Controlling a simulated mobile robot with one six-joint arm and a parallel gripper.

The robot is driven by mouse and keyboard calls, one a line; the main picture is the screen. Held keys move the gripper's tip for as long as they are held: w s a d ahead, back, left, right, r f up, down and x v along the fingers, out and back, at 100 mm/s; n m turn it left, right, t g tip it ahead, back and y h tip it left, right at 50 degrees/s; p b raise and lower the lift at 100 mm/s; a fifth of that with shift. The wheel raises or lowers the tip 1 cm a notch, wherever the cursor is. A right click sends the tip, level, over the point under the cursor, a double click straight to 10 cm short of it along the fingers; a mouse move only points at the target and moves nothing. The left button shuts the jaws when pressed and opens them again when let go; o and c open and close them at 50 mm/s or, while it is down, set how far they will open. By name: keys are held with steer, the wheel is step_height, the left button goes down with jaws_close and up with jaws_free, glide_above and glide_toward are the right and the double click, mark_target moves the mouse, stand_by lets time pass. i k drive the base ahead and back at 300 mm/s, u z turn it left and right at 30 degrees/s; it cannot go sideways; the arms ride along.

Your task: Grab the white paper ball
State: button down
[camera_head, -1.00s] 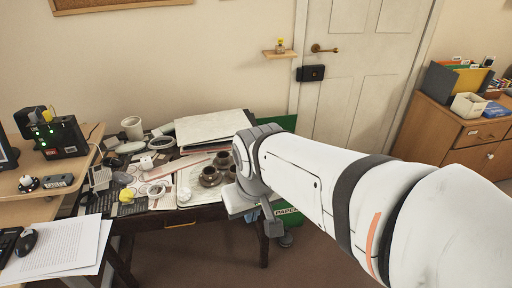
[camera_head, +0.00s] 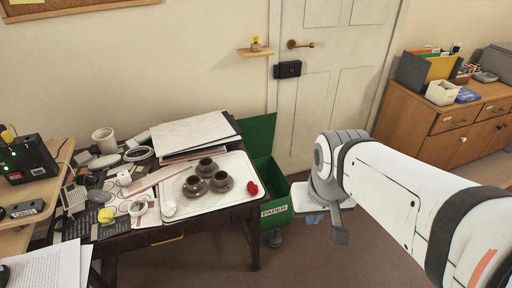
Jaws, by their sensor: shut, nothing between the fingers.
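A small white crumpled ball (camera_head: 168,208), which looks like the paper ball, lies at the front left corner of the white tray (camera_head: 228,207) on the dark desk. My gripper (camera_head: 339,236) hangs at the end of my white arm, right of the desk and well apart from the ball. It is shut and empty; its fingertips are small and hard to make out.
Several brown cups on saucers (camera_head: 220,181) and a red object (camera_head: 252,188) are on the tray. A yellow ball (camera_head: 105,215) and clutter fill the desk's left side. A green paper bin (camera_head: 276,211) stands between desk and gripper. Open floor lies in front.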

mark_target(168, 208)
steer(key=u, duration=0.05)
steer(key=i, duration=1)
steer(key=z, duration=0.2)
steer(key=k, duration=0.5)
steer(key=u, duration=1.05)
steer(key=i, duration=0.3)
steer(key=u, duration=0.15)
